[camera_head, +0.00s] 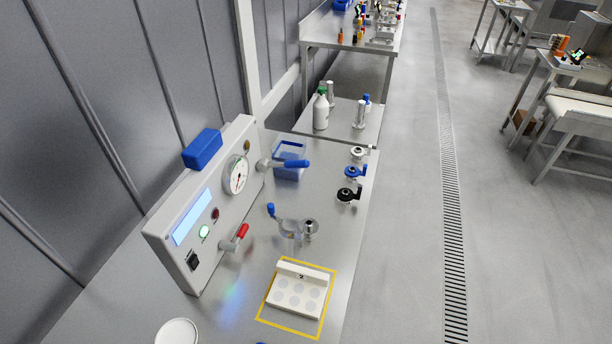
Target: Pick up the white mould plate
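The white mould plate (297,291) lies on the steel bench inside a yellow outlined square (261,319). It has round pockets on top and a raised back strip with a dark mark. Nothing covers or touches it from above. Neither of my grippers shows clearly in the head view. A small dark blue bit at the bottom edge is too cut off to identify.
A control panel (172,221) with a gauge and red-handled valve stands left of the plate. A metal fitting (310,228) and a blue bin (290,172) are behind it. Valves (349,195) line the right edge. A white round dish (177,332) is front left.

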